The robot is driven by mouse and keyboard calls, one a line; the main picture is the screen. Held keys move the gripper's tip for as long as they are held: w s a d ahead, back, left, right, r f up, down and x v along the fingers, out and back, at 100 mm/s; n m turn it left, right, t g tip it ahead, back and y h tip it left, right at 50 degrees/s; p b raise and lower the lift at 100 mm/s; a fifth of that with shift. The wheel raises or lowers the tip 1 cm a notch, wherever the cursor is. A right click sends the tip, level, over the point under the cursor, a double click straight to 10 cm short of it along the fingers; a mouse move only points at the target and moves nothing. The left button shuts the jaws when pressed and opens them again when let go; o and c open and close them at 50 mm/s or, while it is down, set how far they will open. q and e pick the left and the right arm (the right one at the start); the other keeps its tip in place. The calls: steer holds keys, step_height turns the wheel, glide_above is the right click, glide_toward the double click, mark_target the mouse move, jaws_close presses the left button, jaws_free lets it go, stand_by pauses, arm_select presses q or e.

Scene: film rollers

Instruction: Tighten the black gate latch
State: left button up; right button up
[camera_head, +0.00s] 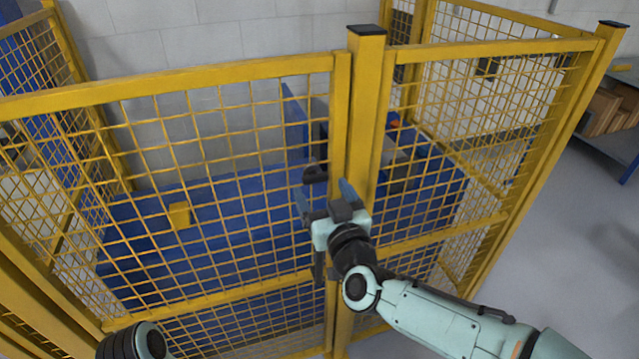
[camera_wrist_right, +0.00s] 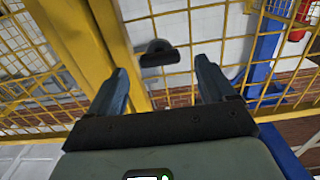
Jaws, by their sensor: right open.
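The black gate latch (camera_head: 315,173) sits on the yellow gate frame beside the thick yellow post (camera_head: 366,90). In the right wrist view, the latch (camera_wrist_right: 158,54) shows as a dark rounded knob with a short bar, ahead of and between the finger tips. My right gripper (camera_head: 325,194) is open, with its blue-grey fingers pointing at the latch. In the right wrist view the right gripper (camera_wrist_right: 163,70) has wide-apart fingers and nothing between them. I cannot tell whether a finger touches the latch. My left gripper is out of view; only part of my left arm shows at the bottom left.
Yellow mesh fence panels (camera_head: 215,190) stand on both sides of the post. Behind them is a blue table (camera_head: 240,200) with a small yellow block (camera_head: 180,215). Open grey floor (camera_head: 570,270) lies at the right, near a shelf with brown boxes (camera_head: 603,112).

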mark_target(314, 177)
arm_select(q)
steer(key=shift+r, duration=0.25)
arm_select(e)
steer(key=shift+x, duration=1.35)
steer(key=c, duration=1.1)
steer(key=shift+o, duration=0.2)
